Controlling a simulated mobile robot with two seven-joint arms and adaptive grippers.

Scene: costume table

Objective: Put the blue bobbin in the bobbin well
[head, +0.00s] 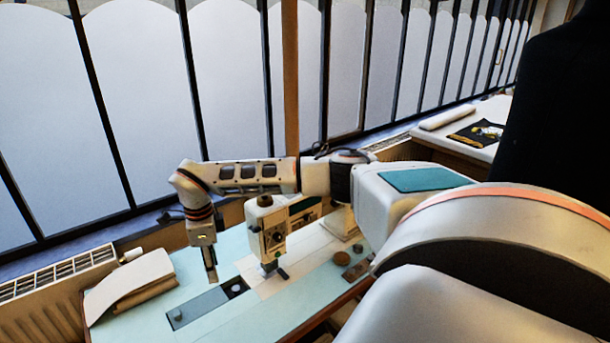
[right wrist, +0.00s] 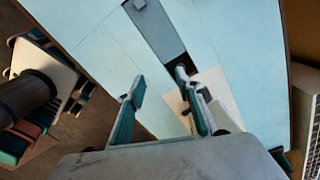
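I cannot make out a blue bobbin for certain in either view. In the head view a dark square opening, apparently the bobbin well (head: 236,288), lies at the end of a grey-blue plate (head: 198,306), left of the sewing machine's needle area. A small pale spot shows inside it, too small to identify. My right gripper (head: 211,274) points down above the table, just left of the opening. In the right wrist view my right gripper (right wrist: 163,92) has its fingers apart, with only table surface visible between them. My left gripper is not in view.
The sewing machine (head: 270,228) stands close right of my right gripper, below my forearm. A brown round item (head: 341,258) and a brown block (head: 356,271) lie at the table's right. Folded cloth (head: 130,285) lies at the left. The pale blue table (head: 145,325) is clear in front.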

